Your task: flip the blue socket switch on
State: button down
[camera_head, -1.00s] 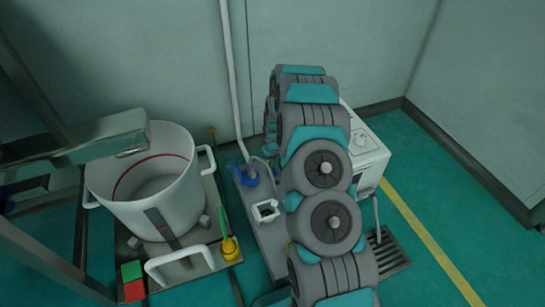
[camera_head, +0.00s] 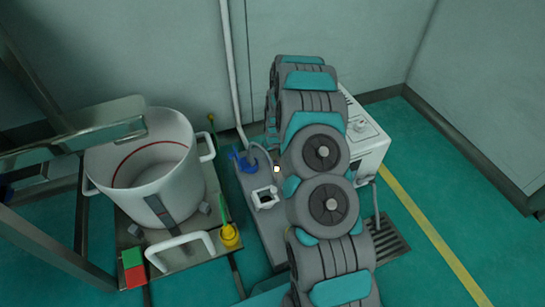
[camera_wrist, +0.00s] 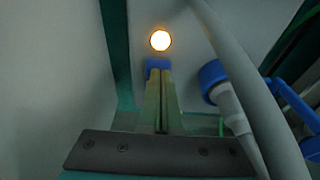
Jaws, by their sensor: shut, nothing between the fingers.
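The blue socket switch (camera_wrist: 157,64) shows in the wrist view as a small blue block at the tips of my gripper (camera_wrist: 160,77). My gripper's fingers are closed together with nothing between them. Their tips overlap the switch's lower part in this view; I cannot tell whether they touch it. Just above the switch, a round lamp (camera_wrist: 160,41) glows warm yellow on a pale panel. The lamp also glows in the head view (camera_head: 277,169), left of my arm. My gripper and the switch are hidden behind my arm there.
A blue valve (camera_head: 245,162) stands left of my arm, near a pipe; a grey hose (camera_wrist: 235,80) runs close right of my fingers. A white box (camera_head: 363,138) stands right. A large white pot (camera_head: 195,165) is at left.

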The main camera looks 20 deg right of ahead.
jog(key=shift+w+r, duration=0.25)
jog(key=shift+w, duration=0.5)
jog(key=shift+r, duration=0.5)
jog(key=v, duration=0.3)
jog(key=shift+p, duration=0.4)
jog(key=s+r, duration=0.6)
jog(key=r, duration=0.2)
jog(key=shift+r, duration=0.15)
